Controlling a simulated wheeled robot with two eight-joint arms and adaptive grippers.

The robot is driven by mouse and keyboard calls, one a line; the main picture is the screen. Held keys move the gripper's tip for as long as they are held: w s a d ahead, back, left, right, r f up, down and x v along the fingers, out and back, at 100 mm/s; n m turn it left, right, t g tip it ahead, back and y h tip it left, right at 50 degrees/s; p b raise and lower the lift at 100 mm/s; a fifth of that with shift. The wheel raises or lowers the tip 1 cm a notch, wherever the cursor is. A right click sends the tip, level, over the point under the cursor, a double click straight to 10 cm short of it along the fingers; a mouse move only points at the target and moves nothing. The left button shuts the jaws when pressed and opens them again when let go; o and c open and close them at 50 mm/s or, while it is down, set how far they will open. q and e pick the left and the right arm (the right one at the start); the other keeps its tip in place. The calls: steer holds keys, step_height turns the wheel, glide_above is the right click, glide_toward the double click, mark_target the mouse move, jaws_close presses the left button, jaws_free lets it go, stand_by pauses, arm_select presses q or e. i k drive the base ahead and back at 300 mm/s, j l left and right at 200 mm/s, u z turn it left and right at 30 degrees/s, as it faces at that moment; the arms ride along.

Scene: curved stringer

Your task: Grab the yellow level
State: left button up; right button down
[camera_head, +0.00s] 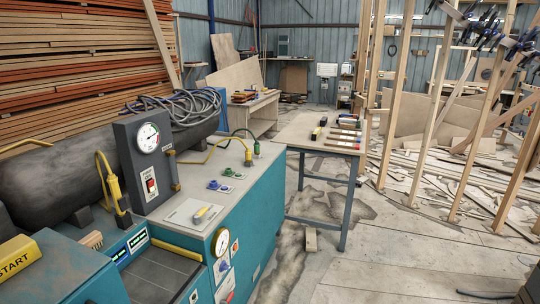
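No object can be clearly picked out as the yellow level. Several small tools (344,139) lie side by side on the work table (300,132), some with red or yellowish parts, too small to tell apart. A dark tool (318,130) with a yellowish part lies to their left. A yellow bar (177,249) runs along the edge of a dark panel on the teal machine in front; I cannot tell whether it is a level or part of the machine. Neither of my grippers shows in the head view.
The teal machine (262,204), with a gauge box (145,160) and a yellow START block (16,258), fills the left front. Wooden posts (434,115) and scattered boards (490,185) stand and lie at right. The floor (390,265) right of the machine is mostly clear.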

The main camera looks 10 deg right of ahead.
mark_target(315, 136)
steer(key=i+l+z, duration=0.3)
steer(key=i, duration=0.65)
steer(key=i+z, duration=0.3)
steer(key=i, duration=0.7)
